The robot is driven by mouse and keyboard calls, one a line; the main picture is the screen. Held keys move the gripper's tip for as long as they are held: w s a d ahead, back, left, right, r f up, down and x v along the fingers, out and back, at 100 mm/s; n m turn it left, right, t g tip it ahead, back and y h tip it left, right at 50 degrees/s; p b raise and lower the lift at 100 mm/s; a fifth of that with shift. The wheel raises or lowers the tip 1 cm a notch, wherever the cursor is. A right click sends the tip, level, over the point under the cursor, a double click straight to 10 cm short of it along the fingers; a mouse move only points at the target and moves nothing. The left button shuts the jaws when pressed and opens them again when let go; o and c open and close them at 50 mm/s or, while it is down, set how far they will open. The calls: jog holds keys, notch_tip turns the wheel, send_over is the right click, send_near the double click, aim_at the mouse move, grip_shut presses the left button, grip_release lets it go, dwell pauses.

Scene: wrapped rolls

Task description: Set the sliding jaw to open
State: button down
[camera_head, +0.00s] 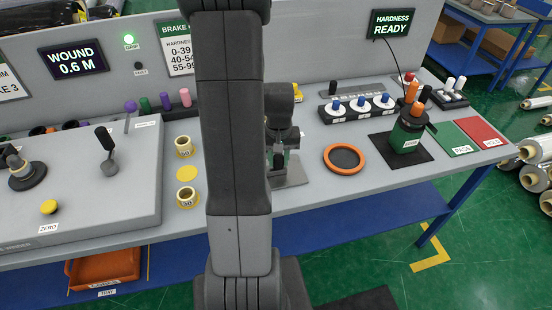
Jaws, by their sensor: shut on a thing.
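My gripper (281,143) points down just right of my arm's dark upright link, which hides part of it. It is shut on a part of a small fixture on a grey metal plate (293,174). This looks like the sliding jaw, with a bit of green beside it. The gripper and arm hide most of the fixture, so I cannot tell the jaw's position.
An orange ring (344,159) lies right of the plate. A green canister (406,134) stands on a black mat, with green and red pads beyond. Blue-topped pegs (360,105) stand behind. Yellow spools (184,146) and a lever console (80,185) are left.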

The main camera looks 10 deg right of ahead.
aim_at(280, 156)
jog(key=c, duration=1.3)
grip_release()
jog(key=shift+w+d, duration=0.1)
jog(key=shift+d, duration=0.05)
jog(key=shift+o, duration=1)
jog(key=shift+d, duration=0.15)
notch_tip(280, 156, up, 14)
jog(key=shift+f, duration=0.2)
